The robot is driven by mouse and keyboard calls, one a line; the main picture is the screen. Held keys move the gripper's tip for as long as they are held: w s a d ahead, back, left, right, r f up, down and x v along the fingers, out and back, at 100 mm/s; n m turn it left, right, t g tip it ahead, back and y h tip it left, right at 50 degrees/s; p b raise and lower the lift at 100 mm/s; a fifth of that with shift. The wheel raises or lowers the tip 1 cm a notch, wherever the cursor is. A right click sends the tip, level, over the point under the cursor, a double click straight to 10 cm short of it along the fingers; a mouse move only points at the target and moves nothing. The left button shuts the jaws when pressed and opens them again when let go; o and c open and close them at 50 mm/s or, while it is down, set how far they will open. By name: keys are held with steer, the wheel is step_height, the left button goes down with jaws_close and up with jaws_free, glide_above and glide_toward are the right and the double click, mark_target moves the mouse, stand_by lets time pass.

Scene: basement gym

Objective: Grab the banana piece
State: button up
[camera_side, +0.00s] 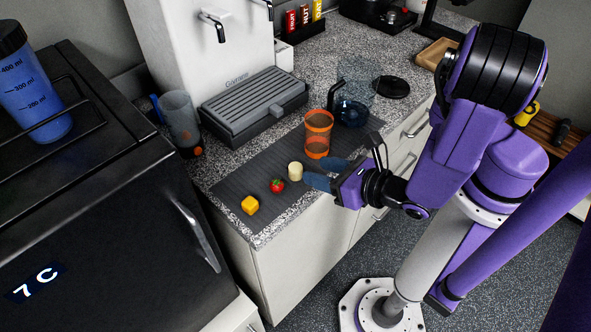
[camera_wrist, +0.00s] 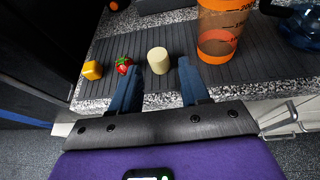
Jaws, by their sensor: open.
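The banana piece (camera_side: 295,171) is a short, pale cream cylinder standing upright on the dark ribbed mat (camera_side: 238,173). In the wrist view, the banana piece (camera_wrist: 158,60) shows just beyond the fingertips, in line with the gap between them. My gripper (camera_side: 318,173) is open, its blue fingers pointing at the banana piece from the counter's front edge. In the wrist view, my gripper (camera_wrist: 157,72) has nothing between its fingers. I cannot tell whether a finger touches the piece.
A strawberry (camera_side: 277,185) and a yellow-orange cube (camera_side: 250,205) sit left of the banana piece. An orange-banded shaker cup (camera_side: 318,141) stands close by on its right. A round glass jug (camera_side: 350,112) stands farther right. A drip tray (camera_side: 254,108) lies behind the mat.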

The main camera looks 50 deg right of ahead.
mark_target(297, 167)
steer(key=shift+w+a+f, duration=0.2)
steer(key=shift+w+f, duration=0.1)
steer(key=shift+x, duration=3.4)
steer(key=c, duration=0.7)
